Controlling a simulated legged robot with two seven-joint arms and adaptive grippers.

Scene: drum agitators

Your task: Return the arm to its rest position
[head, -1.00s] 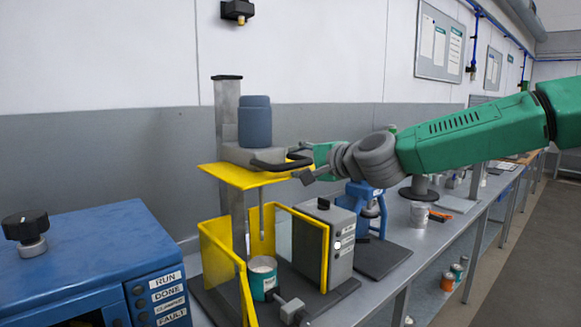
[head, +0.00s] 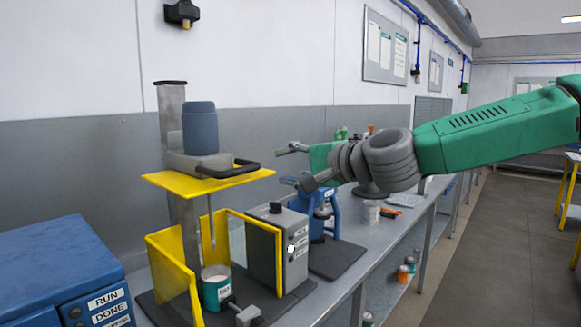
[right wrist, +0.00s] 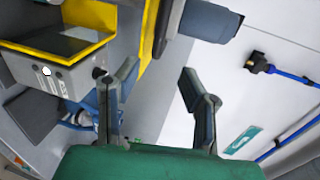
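My right arm comes in from the right in the head view, and its gripper (head: 299,166) points left, above the bench and to the right of the drum agitator's handle. The gripper is open; in the right wrist view its two fingers (right wrist: 158,88) are spread with nothing between them. The drum agitator (head: 200,160) has a blue-grey motor, a black handle (head: 236,168) and a yellow plate (head: 208,181). The gripper is apart from the handle. A teal and white can (head: 216,289) stands under the stirring shaft. My left gripper is not in view.
A yellow guard (head: 172,262) and a grey control box (head: 276,250) stand around the can. A blue machine (head: 60,280) with RUN and DONE labels is at the lower left. A blue device (head: 322,212) stands behind. The floor (head: 490,240) at right is clear.

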